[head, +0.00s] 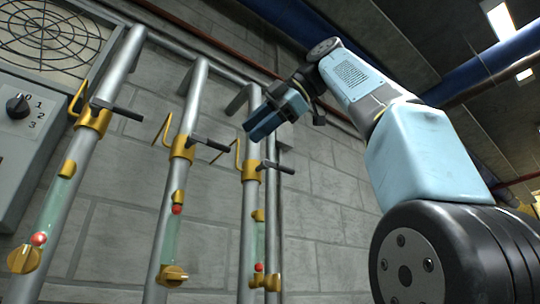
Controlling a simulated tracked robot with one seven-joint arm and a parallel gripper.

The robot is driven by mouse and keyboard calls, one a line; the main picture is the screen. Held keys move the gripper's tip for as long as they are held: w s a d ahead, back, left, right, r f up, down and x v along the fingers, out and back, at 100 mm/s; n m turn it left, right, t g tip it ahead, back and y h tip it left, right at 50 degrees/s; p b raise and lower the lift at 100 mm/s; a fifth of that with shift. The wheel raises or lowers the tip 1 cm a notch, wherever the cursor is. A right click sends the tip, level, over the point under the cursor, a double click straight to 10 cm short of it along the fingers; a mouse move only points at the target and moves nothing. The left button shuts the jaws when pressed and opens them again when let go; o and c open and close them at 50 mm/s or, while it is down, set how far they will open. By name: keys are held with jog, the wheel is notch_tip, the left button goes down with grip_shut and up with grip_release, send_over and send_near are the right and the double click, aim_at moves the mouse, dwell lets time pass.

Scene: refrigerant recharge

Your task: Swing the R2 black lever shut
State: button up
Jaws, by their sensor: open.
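Three upright grey pipes each carry a brass valve body with a black lever: a left lever (118,109), a middle lever (209,145) and a right lever (277,166). No R2 label is readable; by position the middle lever may be R2. All three levers stick out crosswise to the right of their pipes. My gripper (262,126) is open and empty, in the picture above the right lever and to the upper right of the middle one. It looks apart from both, though depth is hard to judge.
Brass hooks (238,150) rise beside the valves. Below are sight tubes with red balls (176,210) and brass knobs (172,275). A grey box with a rotary dial (18,106) and a fan grille (50,33) are at left. Bare block wall (320,210) lies right of the pipes.

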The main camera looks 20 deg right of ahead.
jog(key=shift+s+d, duration=1.05)
